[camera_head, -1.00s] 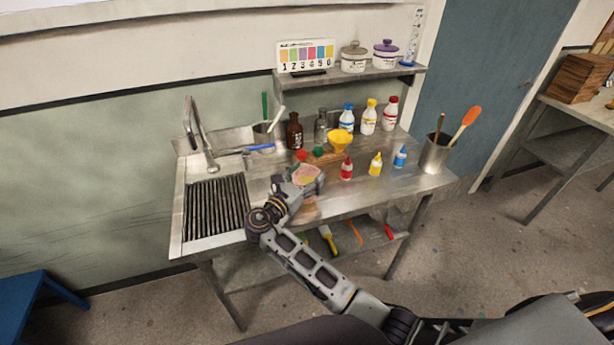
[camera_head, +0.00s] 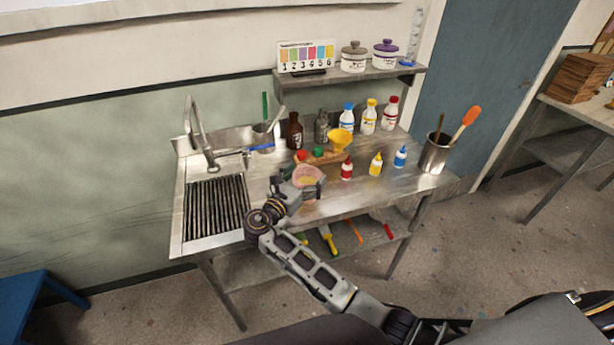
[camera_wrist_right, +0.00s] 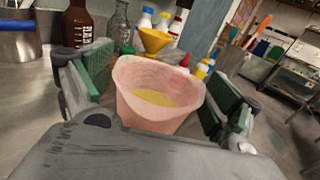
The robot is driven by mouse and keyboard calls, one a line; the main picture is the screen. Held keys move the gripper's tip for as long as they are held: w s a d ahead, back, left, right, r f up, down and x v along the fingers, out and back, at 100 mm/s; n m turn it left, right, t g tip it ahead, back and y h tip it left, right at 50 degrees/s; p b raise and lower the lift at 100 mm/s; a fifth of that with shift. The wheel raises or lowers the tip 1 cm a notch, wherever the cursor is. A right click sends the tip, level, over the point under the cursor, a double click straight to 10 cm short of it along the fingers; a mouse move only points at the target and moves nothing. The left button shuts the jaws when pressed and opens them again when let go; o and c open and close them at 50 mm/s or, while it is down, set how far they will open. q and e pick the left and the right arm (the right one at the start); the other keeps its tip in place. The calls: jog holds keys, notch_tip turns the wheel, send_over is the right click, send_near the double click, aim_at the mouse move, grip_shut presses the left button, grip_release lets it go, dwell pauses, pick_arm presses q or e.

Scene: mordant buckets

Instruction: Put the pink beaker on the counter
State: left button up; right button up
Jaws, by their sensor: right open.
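The pink beaker (camera_head: 308,180) stands upright on the steel counter (camera_head: 345,199), at its front middle. In the right wrist view the pink beaker (camera_wrist_right: 158,92) holds some yellow stuff at its bottom. My right gripper (camera_head: 303,182) reaches it from the front left. In the right wrist view my right gripper (camera_wrist_right: 160,90) is open, with one green-padded finger on each side of the beaker. The beaker's base is hidden behind the gripper's body. My left gripper is in neither view.
A yellow funnel (camera_head: 340,138), a red-capped bottle (camera_head: 346,170), a yellow bottle (camera_head: 376,164) and a blue-and-white bottle (camera_head: 400,157) stand near the beaker. A brown bottle (camera_head: 294,133) stands behind. The sink grid (camera_head: 215,207) is at left. A utensil pot (camera_head: 434,157) stands at right.

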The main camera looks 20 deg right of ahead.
aim_at(298, 185)
jog(key=shift+s+a+p, duration=0.35)
jog(key=shift+s+a, duration=0.15)
jog(key=shift+a, duration=0.05)
jog(key=p+v, duration=0.1)
jog(key=v, duration=0.2)
jog(key=shift+r, duration=0.1)
jog(key=p+v, duration=0.2)
jog(key=v, duration=0.3)
jog(key=shift+a, duration=0.1)
jog(key=shift+p+v, duration=0.3)
jog(key=shift+v, duration=0.6)
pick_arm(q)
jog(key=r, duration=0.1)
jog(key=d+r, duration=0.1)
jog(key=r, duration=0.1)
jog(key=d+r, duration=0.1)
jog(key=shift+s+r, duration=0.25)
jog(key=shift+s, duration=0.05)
pick_arm(e)
jog(key=shift+s, duration=0.1)
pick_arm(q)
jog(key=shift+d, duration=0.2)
